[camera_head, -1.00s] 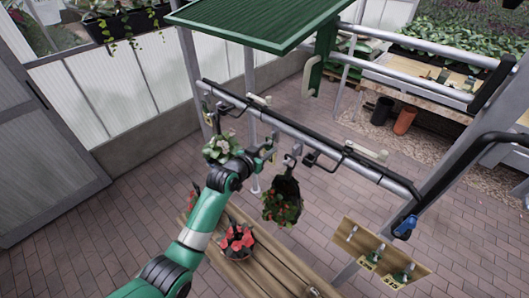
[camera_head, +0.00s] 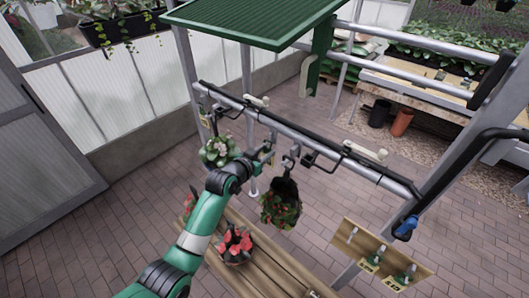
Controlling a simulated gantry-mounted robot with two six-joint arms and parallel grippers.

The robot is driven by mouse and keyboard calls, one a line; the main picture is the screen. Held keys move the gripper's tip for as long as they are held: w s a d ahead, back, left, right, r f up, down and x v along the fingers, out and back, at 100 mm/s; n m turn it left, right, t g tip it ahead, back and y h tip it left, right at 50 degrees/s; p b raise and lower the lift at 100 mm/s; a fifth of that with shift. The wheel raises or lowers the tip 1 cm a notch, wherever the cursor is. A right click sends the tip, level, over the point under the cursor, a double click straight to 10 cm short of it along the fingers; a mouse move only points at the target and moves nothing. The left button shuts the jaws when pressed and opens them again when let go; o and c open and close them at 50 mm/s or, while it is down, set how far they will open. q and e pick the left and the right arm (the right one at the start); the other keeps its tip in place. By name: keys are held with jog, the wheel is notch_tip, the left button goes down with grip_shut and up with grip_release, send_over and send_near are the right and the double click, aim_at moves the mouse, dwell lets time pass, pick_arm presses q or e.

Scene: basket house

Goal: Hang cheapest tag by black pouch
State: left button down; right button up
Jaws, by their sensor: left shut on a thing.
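The black pouch (camera_head: 284,187) hangs from a hook on the long rail, with green leaves and red flowers spilling from it. My left gripper (camera_head: 266,157) is just left of the pouch, below the rail and apart from the pouch. It is shut on a small tag (camera_head: 268,153), whose price I cannot read. A wooden tag board (camera_head: 346,243) at the lower right has several pegs. Two tags with yellow labels hang there, a middle tag (camera_head: 369,266) and a right tag (camera_head: 396,283); the left peg (camera_head: 352,234) is bare. My right gripper is not in view.
The rail (camera_head: 330,142) runs across above the pouch, with several hooks. A white-flowered plant (camera_head: 218,150) hangs to the left, partly near my arm. A red-flowered pot (camera_head: 236,246) sits on the wooden bench (camera_head: 270,268) below. Brick floor lies open at right.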

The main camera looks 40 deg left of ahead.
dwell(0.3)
pick_arm(q)
jog(key=shift+c, duration=2.1)
grip_release()
jog(key=p+v, duration=0.4)
jog(key=v, duration=0.7)
jog(key=shift+s+p, duration=0.25)
jog(key=shift+p, duration=0.1)
jog(key=shift+d+r, duration=0.1)
jog(key=shift+r, duration=0.05)
